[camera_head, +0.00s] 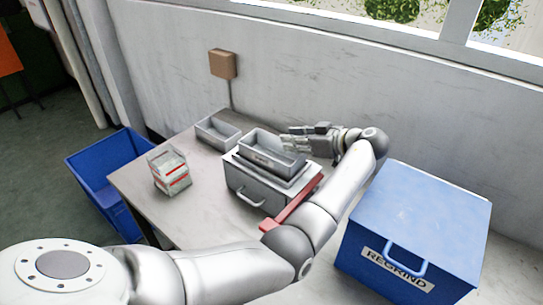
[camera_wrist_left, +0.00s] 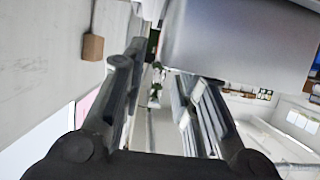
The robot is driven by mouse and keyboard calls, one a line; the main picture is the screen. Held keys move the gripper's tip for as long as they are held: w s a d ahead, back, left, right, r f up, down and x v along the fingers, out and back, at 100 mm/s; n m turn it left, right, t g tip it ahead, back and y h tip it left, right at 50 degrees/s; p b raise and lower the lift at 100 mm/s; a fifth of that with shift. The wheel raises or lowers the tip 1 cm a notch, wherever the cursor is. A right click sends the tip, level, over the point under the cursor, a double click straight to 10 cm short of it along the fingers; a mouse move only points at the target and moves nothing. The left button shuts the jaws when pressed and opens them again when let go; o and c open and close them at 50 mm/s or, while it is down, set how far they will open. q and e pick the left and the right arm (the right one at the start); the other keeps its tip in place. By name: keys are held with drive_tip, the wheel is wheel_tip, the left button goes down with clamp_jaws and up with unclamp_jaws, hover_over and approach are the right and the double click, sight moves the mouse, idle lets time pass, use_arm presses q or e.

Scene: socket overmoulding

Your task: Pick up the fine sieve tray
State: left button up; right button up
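A grey open tray (camera_head: 272,155) sits on top of a grey box with a front handle (camera_head: 258,190). A small label on its front is too small to read. A second grey open tray (camera_head: 218,131) stands on the table behind and to the left. I cannot tell which one is the fine sieve tray. My left gripper (camera_head: 289,137) reaches in from the right, at the back right edge of the tray on the box. In the left wrist view its fingers (camera_wrist_left: 165,70) are spread with a gap between them. I cannot tell whether they touch the tray. My right gripper is not in view.
A blue box marked REGRIND (camera_head: 415,225) stands at the right. A red bar (camera_head: 292,203) lies beside the grey box, partly under my arm. A white and red stack (camera_head: 168,171) stands on the left of the table (camera_head: 205,205). A blue bin (camera_head: 100,180) is beyond the table's left edge.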

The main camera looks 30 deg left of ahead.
sight(286, 156)
use_arm(q)
drive_tip(key=x, duration=0.3)
drive_tip(key=shift+a+f, duration=0.1)
drive_tip(key=shift+a, duration=0.05)
drive_tip(key=shift+c, duration=1.3)
clamp_jaws()
